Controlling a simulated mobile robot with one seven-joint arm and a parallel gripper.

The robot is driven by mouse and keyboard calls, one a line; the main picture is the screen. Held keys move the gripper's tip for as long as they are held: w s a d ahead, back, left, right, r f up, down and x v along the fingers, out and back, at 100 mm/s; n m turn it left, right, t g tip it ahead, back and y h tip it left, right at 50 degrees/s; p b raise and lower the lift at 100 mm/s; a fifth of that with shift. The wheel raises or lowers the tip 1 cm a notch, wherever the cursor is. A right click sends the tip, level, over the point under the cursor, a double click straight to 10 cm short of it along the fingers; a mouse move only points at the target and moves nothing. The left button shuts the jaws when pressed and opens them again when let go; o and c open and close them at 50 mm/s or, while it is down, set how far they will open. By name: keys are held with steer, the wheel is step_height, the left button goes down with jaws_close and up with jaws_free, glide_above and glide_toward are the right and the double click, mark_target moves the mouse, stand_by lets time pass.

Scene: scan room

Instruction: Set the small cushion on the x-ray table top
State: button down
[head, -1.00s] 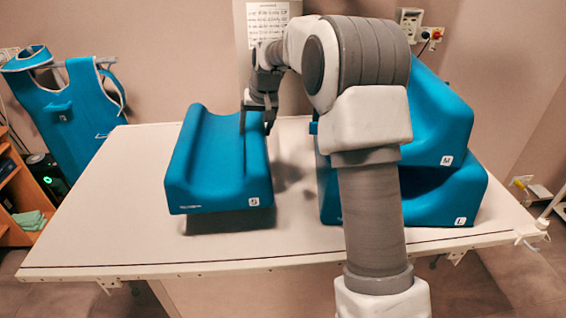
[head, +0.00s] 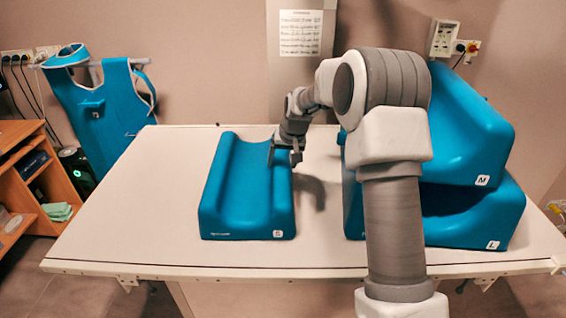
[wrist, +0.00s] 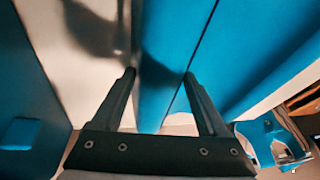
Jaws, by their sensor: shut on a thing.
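The small cushion (head: 240,205), blue with a long hollow and an "S" tag, lies level on the white x-ray table top (head: 125,215), left of the middle. No gap shows under its front edge. My gripper (head: 285,158) reaches down at its right side and is shut on its raised right rim. In the wrist view, my gripper's two fingers (wrist: 160,76) stand on either side of the small cushion's rim (wrist: 160,95). The cushion's underside is hidden.
A blue cushion tagged "M" (head: 475,135) rests on a larger one tagged "L" (head: 475,215) at the table's right, partly behind my arm. A blue apron (head: 105,120) hangs behind left. A wooden shelf (head: 40,180) stands at far left. The table's left part is clear.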

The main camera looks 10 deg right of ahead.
jaws_free()
steer(key=shift+f, duration=0.15)
